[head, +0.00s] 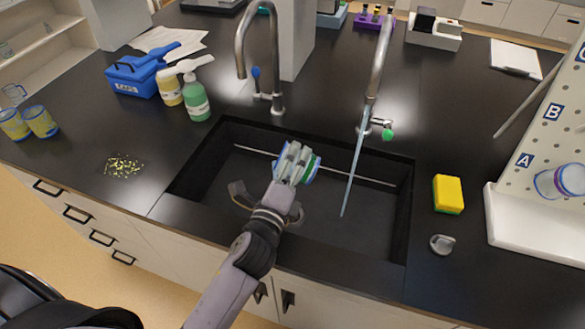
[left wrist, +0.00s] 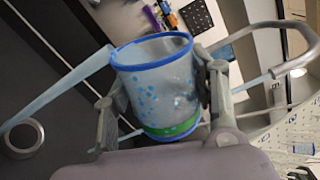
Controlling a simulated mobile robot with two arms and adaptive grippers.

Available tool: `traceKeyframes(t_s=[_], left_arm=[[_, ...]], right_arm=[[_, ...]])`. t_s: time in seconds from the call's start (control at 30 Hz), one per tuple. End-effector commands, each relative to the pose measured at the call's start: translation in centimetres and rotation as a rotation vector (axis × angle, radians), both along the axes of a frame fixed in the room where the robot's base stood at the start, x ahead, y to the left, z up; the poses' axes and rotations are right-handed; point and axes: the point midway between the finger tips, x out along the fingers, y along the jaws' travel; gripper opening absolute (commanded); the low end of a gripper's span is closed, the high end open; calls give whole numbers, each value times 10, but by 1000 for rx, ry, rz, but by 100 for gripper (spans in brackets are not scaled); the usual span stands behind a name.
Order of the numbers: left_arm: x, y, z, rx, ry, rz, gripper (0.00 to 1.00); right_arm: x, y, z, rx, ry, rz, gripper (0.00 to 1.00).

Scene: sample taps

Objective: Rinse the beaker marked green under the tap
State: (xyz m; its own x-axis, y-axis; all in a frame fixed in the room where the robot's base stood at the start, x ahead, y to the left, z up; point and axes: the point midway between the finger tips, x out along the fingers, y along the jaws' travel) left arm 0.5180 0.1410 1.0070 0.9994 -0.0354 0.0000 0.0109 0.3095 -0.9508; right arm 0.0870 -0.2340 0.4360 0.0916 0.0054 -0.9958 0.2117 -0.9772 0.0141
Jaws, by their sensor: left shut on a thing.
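My left gripper (head: 295,163) is shut on a clear beaker (left wrist: 157,82) with a blue rim, a green band and blue specks on its wall. In the head view the beaker (head: 312,168) is partly hidden by the fingers, above the black sink (head: 190,180). The right tap (head: 378,65) has a green knob (head: 387,134), and a pale blue water stream (head: 353,172) falls from it into the sink, right of the beaker and apart from it. The left tap (head: 241,50) has a blue lever (head: 256,73) and no stream shows. My right gripper is out of view.
A yellow sponge (head: 447,193) and a small grey stopper (head: 442,244) lie right of the sink. A lettered pegboard (head: 545,130) holds a beaker (head: 570,180). Bottles (head: 195,98), a blue caddy (head: 135,78) and two yellow-marked beakers (head: 40,121) stand left.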

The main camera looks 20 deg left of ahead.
Motion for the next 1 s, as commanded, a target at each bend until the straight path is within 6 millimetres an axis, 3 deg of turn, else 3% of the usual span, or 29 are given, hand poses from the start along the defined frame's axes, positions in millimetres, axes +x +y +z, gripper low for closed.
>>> traceKeyframes(t_s=[0.2, 0.6, 1.0], left_arm=[[0, -1, 0, -257, 8, 1, 17], [0, 1, 9, -845, 30, 2, 17], [0, 1, 9, -998, 35, 1, 17]], right_arm=[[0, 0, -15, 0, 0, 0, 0], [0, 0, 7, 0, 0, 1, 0], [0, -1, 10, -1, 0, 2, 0]])
